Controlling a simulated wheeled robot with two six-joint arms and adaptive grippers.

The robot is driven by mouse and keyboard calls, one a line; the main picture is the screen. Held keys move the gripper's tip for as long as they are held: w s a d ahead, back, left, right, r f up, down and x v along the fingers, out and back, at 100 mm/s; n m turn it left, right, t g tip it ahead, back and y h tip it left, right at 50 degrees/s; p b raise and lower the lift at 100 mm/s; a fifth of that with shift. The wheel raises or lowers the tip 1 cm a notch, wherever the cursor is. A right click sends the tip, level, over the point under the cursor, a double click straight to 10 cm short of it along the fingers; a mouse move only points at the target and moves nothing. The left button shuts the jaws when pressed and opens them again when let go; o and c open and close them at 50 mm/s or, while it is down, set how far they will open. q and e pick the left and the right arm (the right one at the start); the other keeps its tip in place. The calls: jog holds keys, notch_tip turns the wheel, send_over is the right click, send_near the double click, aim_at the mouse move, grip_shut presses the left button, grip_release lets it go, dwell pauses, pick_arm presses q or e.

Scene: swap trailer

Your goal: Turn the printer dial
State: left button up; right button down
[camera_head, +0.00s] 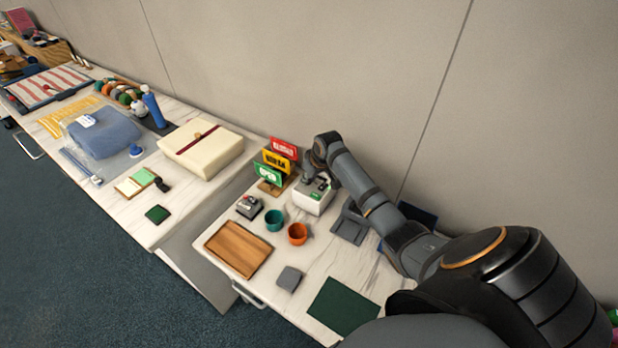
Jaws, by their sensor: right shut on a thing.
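The printer, a small white box (309,203) with a dark and green top, stands on the right-hand marble-topped table near the wall. My right arm reaches in from the lower right, and my right gripper (314,180) points down at the printer's top. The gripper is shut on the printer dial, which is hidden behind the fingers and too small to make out. My left gripper is not in view.
Red, yellow and green signs (268,173) stand close left of the printer. In front are a teal cup (274,220), an orange cup (297,234) and a small grey device (249,206). A wooden board (237,249) and a green mat (343,306) lie nearer the front edge.

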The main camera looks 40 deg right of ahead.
jog(key=m+p, duration=0.1)
jog(key=m+h+p, duration=0.1)
jog(key=p, duration=0.1)
jog(key=m+p, duration=0.2)
jog(key=shift+a+r, duration=0.2)
jog(key=shift+r, duration=0.1)
jog(key=m+p, duration=0.1)
jog(key=m+h+p, duration=0.1)
jog(key=shift+w+a+f+m+g, duration=0.1)
jog(key=shift+f+m+g, duration=0.05)
jog(key=shift+m+g, duration=0.2)
jog(key=shift+f+m+g+h+p, duration=0.15)
jog(key=shift+m+g+h+p, duration=0.35)
jog(key=shift+m, duration=0.95)
jog(key=c, duration=1.2)
grip_release()
jog(key=v, duration=1.2)
jog(key=shift+a+f, duration=0.1)
jog(key=shift+a, duration=0.1)
